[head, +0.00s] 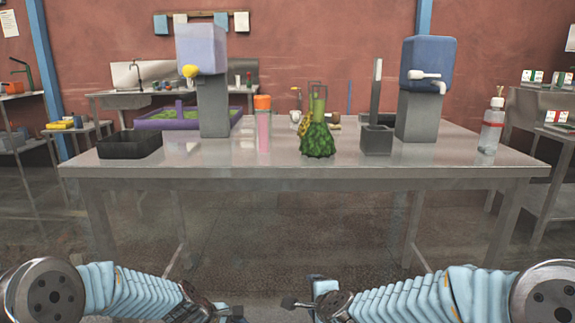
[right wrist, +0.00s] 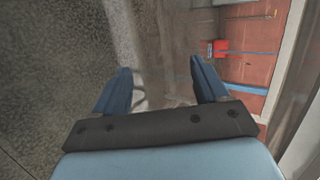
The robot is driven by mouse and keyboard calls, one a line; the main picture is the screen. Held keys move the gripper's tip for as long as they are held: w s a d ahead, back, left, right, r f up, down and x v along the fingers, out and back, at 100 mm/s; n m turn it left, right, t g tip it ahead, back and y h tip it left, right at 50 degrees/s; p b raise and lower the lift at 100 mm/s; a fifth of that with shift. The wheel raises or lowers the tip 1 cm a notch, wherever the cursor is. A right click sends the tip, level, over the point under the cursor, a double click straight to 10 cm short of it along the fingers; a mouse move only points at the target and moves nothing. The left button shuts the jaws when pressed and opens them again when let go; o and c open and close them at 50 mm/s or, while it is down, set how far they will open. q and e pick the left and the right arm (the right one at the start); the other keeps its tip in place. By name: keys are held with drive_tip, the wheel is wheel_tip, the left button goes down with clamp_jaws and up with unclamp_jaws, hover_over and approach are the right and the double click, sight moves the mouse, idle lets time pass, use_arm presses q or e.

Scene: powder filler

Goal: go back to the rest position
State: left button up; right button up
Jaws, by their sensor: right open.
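My two arms reach in low at the bottom of the head view, in front of the table and below its top. The end of my left arm, with its gripper (head: 235,312), is small, dark and cut by the bottom edge, so its jaws cannot be made out. My right gripper (right wrist: 161,72) is open and empty in the right wrist view, with its two blue fingers spread apart. In the head view my right arm's end (head: 292,303) points toward the middle. Neither arm touches the table.
A metal table (head: 300,172) stands ahead.

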drive_tip(key=s+d+f+n+g, duration=0.1)
drive_tip(key=s+f+n+g, duration=0.15)
drive_tip(key=f, duration=0.55)
drive_tip(key=s+d+f+n+g, duration=0.1)
drive_tip(key=s+f+n, duration=0.25)
drive_tip(key=f, duration=0.35)
use_arm(q)
drive_tip(key=s+d+f+m+g+y, duration=0.1)
drive_tip(key=s+d+f+m+g, duration=0.1)
drive_tip(key=s+f+m, duration=1.1)
drive_tip(key=s+f, duration=0.6)
drive_tip(key=s, duration=0.4)
drive_tip(key=shift+s+f+m+y, duration=0.3)
drive_tip(key=shift+f+y, duration=0.05)
drive_tip(key=shift+y, duration=0.05)
use_arm(e)
drive_tip(key=s+d+f+n+g, duration=0.1)
drive_tip(key=s+f+n+g, duration=0.2)
drive_tip(key=s+f, duration=0.5)
drive_tip(key=s+d+f+n+g+y, duration=0.1)
drive_tip(key=s+f+n+g, duration=0.3)
drive_tip(key=s+f, duration=0.4)
drive_tip(key=s+n, duration=0.1)
drive_tip(key=s, duration=0.3)
drive_tip(key=shift+s+f+n+y, duration=0.15)
drive_tip(key=shift+s+n+y, duration=0.15)
drive_tip(key=shift+s+n, duration=0.1)
